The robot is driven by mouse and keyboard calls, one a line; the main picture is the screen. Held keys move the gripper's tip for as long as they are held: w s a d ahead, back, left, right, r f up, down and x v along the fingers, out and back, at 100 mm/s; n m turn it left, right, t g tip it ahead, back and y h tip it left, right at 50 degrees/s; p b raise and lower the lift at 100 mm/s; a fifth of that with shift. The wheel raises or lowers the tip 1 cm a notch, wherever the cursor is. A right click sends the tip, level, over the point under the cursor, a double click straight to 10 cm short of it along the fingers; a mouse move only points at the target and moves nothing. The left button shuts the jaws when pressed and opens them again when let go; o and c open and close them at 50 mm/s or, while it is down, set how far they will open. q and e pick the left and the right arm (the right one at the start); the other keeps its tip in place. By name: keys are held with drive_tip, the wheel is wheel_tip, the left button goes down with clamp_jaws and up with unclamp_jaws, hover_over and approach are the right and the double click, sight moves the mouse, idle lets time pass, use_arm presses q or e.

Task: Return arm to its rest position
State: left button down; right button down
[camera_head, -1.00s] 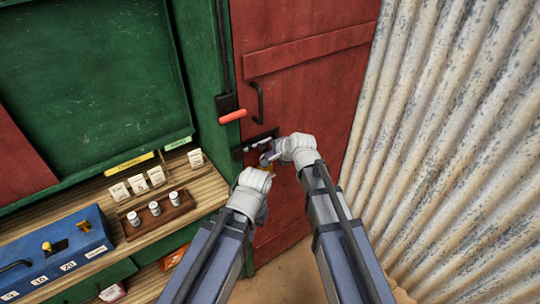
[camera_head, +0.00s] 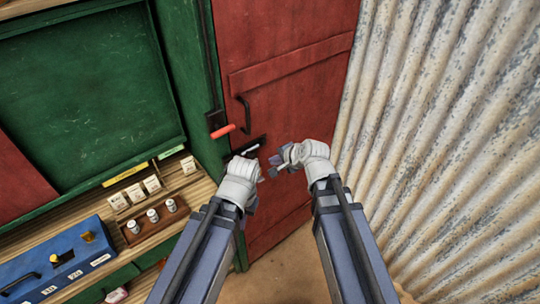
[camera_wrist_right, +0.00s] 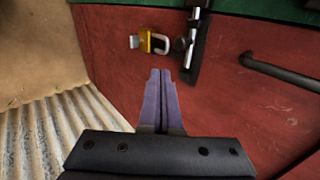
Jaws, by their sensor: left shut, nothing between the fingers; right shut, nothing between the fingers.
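My right gripper (camera_head: 274,165) is in front of the red door (camera_head: 295,105), and its shut, empty purple fingers show in the right wrist view (camera_wrist_right: 165,98). My left gripper (camera_head: 252,202) is to its left and lower, also shut and empty, its fingers partly hidden by its own wrist. A yellow padlock (camera_wrist_right: 146,41) with a pale shackle is by the metal bolt (camera_wrist_right: 194,48) on the door, beyond the right fingertips and apart from them. In the head view the padlock is hidden, and the bolt is partly covered.
A dark door handle (camera_head: 244,115) and a red lever (camera_head: 223,131) are above the grippers. A corrugated wall (camera_head: 430,140) stands close at right.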

drive_tip(key=shift+s+d+r, duration=0.1)
drive_tip(key=shift+s+r, duration=0.1)
drive_tip(key=shift+r, duration=0.05)
idle(0.4)
drive_tip(key=s+f+n+g+h+b, duration=0.2)
drive_tip(key=s+f+n, duration=0.4)
drive_tip(key=s, duration=0.3)
drive_tip(key=s+d+f+n+g+h+b, duration=0.1)
drive_tip(key=s+f+n+g+h+b, duration=0.2)
drive_tip(key=s+n, duration=0.5)
wheel_tip(320, 180, down, 3)
drive_tip(key=n+g+h, duration=0.1)
drive_tip(key=g, duration=0.1)
drive_tip(key=shift+s+g+b, duration=0.3)
drive_tip(key=shift+s+g, duration=0.1)
drive_tip(key=shift+r, duration=0.1)
